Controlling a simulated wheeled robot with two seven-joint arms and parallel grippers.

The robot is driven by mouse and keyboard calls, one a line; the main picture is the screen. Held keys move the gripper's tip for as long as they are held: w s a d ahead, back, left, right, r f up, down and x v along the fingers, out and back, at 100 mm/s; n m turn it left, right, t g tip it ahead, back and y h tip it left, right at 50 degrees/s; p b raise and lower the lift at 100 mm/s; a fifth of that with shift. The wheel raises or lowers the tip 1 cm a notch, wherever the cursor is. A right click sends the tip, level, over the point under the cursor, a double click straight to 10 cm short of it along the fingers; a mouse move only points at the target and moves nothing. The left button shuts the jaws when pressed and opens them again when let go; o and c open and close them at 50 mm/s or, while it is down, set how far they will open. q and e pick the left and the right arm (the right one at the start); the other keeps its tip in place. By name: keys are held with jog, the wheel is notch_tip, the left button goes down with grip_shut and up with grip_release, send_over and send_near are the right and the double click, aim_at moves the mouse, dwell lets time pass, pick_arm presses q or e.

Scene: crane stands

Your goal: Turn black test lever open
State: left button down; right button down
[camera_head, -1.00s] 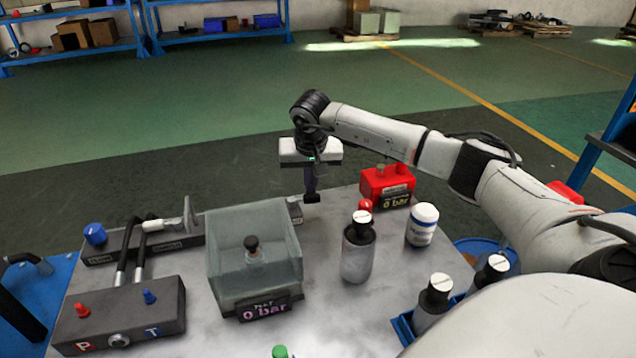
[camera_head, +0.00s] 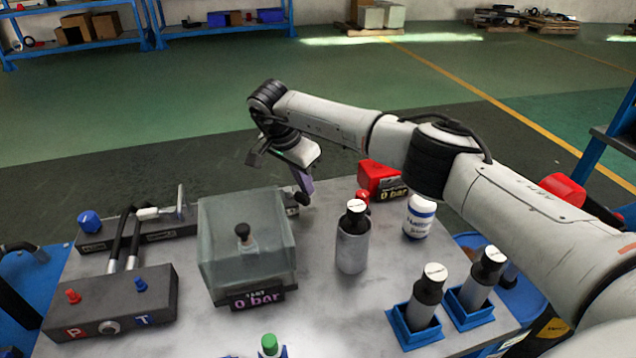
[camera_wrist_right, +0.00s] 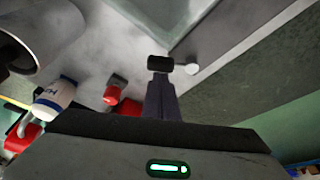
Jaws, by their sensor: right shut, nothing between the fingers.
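A black-topped fitting (camera_head: 242,232) stands inside the tank. No black lever can be made out clearly; the spot by the fingertips is partly hidden by the tank. My left gripper is not in view.
A hose block (camera_head: 115,308) stands left. Blue holders (camera_head: 418,330) with bottles are at the front right.

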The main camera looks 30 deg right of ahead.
aim_at(299, 197)
jog(key=shift+s+a+m+g, duration=0.35)
jog(key=shift+a+m, duration=0.2)
jog(key=shift+m, duration=0.55)
jog(key=shift+s+a, duration=0.1)
jog(key=shift+a, duration=0.85)
